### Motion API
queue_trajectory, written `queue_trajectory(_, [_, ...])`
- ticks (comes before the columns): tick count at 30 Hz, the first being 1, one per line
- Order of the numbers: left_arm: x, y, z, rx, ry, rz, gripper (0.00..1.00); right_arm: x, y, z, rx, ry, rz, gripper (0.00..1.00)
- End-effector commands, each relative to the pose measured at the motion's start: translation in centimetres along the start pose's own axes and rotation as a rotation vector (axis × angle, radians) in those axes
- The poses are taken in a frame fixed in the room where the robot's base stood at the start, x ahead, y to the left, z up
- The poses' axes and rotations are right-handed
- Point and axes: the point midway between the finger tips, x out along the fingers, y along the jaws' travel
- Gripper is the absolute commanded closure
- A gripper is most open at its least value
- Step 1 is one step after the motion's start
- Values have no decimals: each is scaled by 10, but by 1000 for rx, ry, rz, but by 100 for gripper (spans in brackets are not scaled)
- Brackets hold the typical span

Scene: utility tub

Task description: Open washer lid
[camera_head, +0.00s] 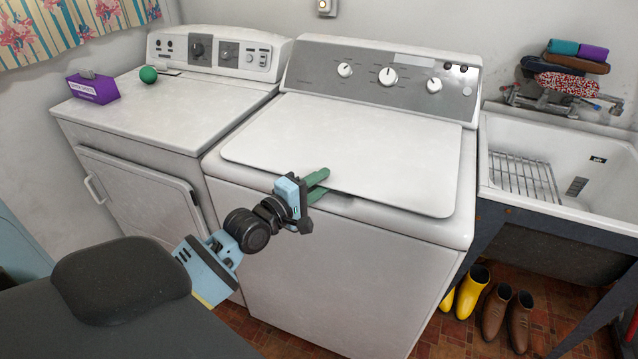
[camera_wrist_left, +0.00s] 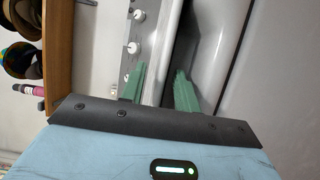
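The white washer (camera_head: 330,270) stands in the middle of the head view, and its lid (camera_head: 350,145) lies flat or nearly flat on top. My left gripper (camera_head: 318,186) is at the lid's front edge, left of its middle, with its two green fingers pointing over the front of the washer. In the left wrist view the fingers (camera_wrist_left: 159,88) are apart. The pale lid edge (camera_wrist_left: 168,50) seems to run between them, with a dark gap on its right. I cannot tell whether either finger touches the lid. My right gripper is not in view.
The washer's control panel (camera_head: 385,78) rises behind the lid. A dryer (camera_head: 165,115) stands left, with a purple box (camera_head: 93,89) and a green ball (camera_head: 148,74) on top. A utility sink (camera_head: 570,210) is close on the right. Boots (camera_head: 470,291) stand below it.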

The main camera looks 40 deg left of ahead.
Motion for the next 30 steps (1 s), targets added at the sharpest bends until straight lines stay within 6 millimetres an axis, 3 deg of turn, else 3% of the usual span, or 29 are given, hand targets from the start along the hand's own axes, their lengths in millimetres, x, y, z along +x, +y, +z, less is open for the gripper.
queue_trajectory(8, [1,0,0,0,0,-1,69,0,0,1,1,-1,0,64])
queue_trajectory(15, [1,0,0,0,0,-1,100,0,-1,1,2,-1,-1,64])
queue_trajectory(30, [7,8,-1,0,1,2,100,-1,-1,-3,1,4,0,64])
